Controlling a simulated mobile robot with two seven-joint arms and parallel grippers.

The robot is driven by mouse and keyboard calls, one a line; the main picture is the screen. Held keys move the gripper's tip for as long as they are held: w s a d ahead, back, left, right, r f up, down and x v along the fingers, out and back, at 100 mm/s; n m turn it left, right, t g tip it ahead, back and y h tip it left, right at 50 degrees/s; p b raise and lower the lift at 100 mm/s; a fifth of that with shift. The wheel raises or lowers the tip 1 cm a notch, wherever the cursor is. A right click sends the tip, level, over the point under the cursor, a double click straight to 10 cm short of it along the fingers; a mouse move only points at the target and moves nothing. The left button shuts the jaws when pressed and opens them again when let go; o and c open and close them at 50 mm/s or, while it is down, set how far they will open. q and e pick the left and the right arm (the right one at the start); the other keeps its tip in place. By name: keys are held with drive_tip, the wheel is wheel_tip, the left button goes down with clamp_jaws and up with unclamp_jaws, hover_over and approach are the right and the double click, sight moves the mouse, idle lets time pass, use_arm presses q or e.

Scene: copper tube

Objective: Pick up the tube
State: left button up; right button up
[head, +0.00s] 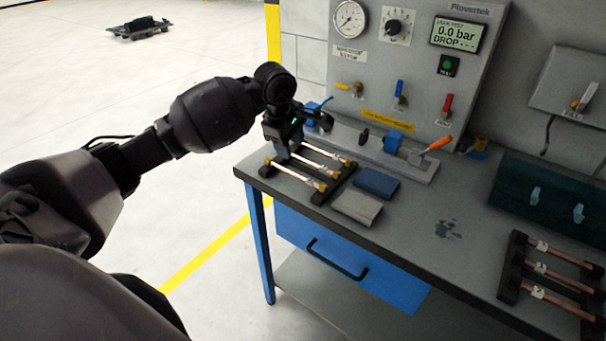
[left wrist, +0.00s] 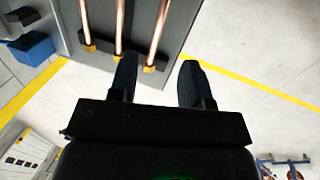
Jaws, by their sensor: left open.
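Three copper tubes with brass ends lie side by side on a dark rack (head: 345,178) at the bench's left end. The nearest tube (head: 292,172) is at the front, and the others lie behind it. My left gripper (head: 283,152) is over the rack's left side, close to the tubes' left ends. In the left wrist view its two fingers (left wrist: 158,68) are open and nothing is held. There the rightmost tube (left wrist: 160,30) has its brass end in the gap between the fingers as seen; whether they touch I cannot tell. My right gripper does not show.
A second rack (head: 511,268) with labelled tubes stands at the bench's right. A grey block (head: 357,206) and a blue block (head: 376,182) lie beside the first rack. A fixture with an orange-handled tool (head: 439,143) and a gauge panel (head: 420,75) stand behind. The bench middle is mostly clear.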

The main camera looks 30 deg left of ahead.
use_arm(q)
hover_over(297, 174)
drive_tip(key=s, duration=0.2)
drive_tip(key=shift+m, duration=0.3)
drive_tip(key=x, duration=0.2)
drive_tip(key=s+x, duration=0.1)
drive_tip(key=x, duration=0.2)
drive_tip(key=shift+a+f, duration=0.25)
drive_tip(key=shift+f, duration=0.15)
drive_tip(key=shift+w+x, duration=0.2)
drive_tip(key=shift+x, duration=2.4)
clamp_jaws()
